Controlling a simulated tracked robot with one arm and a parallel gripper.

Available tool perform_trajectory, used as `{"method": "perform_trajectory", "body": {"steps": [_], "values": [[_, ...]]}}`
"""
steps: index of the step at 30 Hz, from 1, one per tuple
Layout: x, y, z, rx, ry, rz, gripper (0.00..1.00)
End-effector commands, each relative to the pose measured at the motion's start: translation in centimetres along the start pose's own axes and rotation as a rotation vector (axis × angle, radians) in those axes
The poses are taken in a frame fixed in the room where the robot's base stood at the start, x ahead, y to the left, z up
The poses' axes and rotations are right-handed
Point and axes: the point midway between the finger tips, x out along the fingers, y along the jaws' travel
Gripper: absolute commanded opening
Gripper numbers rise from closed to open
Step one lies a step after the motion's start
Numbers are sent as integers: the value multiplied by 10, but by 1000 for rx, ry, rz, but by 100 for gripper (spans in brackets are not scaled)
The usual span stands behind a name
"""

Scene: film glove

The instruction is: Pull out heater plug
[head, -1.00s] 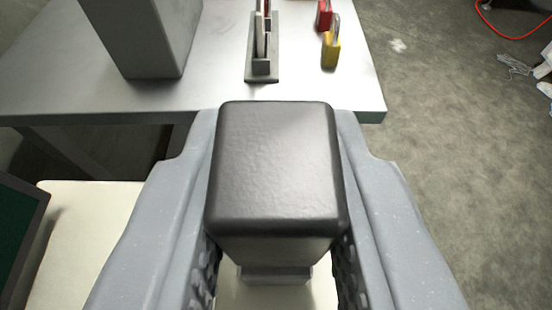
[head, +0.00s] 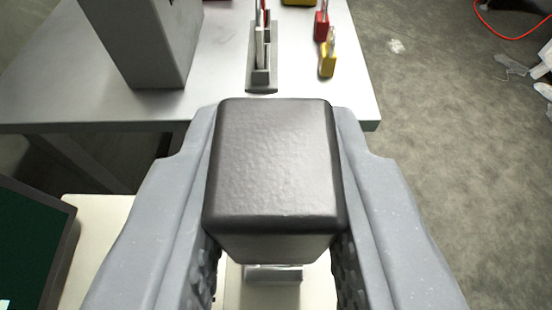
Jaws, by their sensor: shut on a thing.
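A black block-shaped plug (head: 275,165) fills the middle of the head view. My gripper (head: 276,240) is shut on it, with one grey finger against each side. A small pale metal piece (head: 273,273) shows below the plug, between the fingers; I cannot tell whether it is joined to the plug. The heater itself cannot be made out. The plug hides much of what lies beneath it.
A metal table (head: 210,85) stands ahead, bearing a grey box (head: 150,45), an upright holder (head: 262,70), a red padlock (head: 321,27) and a yellow padlock (head: 328,63). A dark green panel (head: 35,245) is at lower left. Open concrete floor (head: 440,130) lies right.

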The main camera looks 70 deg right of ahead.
Motion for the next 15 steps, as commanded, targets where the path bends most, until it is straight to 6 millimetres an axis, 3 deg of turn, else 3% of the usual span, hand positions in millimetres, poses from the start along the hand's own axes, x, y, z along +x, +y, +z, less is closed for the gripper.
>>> {"method": "perform_trajectory", "body": {"steps": [15], "values": [[-6, 0, -17, 0, 0, 0, 0]]}}
